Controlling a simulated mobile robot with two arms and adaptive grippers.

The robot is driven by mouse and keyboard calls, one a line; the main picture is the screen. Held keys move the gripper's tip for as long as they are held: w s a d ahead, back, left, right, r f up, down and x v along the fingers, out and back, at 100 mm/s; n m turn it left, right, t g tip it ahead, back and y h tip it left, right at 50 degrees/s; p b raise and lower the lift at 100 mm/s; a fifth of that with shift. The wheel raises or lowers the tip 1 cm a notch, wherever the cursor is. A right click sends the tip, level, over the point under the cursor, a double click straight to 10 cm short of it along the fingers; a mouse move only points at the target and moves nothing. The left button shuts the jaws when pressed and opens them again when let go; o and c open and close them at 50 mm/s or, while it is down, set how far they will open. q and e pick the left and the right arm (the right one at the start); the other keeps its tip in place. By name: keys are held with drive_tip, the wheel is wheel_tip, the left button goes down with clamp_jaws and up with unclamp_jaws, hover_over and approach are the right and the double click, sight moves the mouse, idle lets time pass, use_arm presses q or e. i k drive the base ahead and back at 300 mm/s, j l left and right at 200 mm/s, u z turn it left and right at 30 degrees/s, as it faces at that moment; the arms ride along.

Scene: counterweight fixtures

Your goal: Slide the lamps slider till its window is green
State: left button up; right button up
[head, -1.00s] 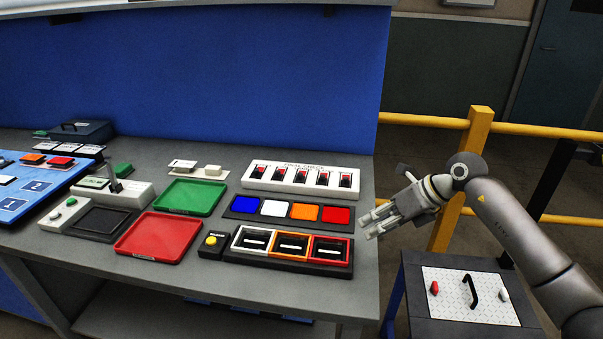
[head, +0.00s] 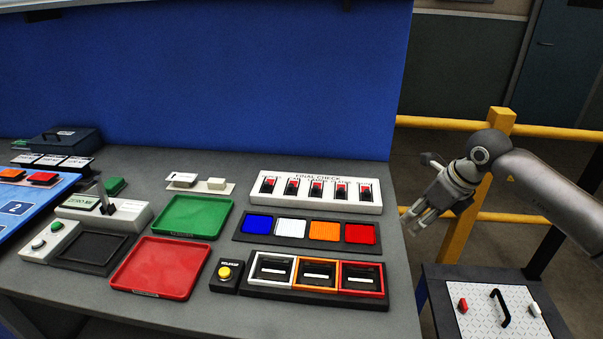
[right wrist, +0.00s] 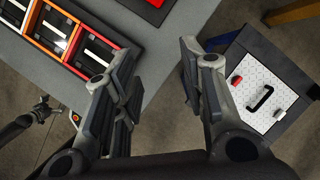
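The white "FINAL CHECK" panel (head: 316,204) lies at the back right of the grey bench in the head view. It has a row of several sliders in dark slots, each with a red patch showing. The labels above them are too small to read surely, so I cannot tell which slider is the lamps one. My right gripper (head: 417,219) hangs just beyond the bench's right edge, apart from the panel. In the right wrist view its fingers (right wrist: 157,62) are spread with nothing between them. The panel is not in that view.
In front of the panel lie a strip of blue, white, orange and red squares (head: 308,243) and three framed bins (head: 316,291) beside a yellow button (head: 224,271). Green (head: 195,216) and red (head: 163,267) trays lie left. A low stand (head: 480,280) and yellow rail (head: 470,200) are right.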

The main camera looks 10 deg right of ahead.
sight(315, 191)
drive_tip(key=i+j, duration=0.8)
drive_tip(key=i, duration=0.05)
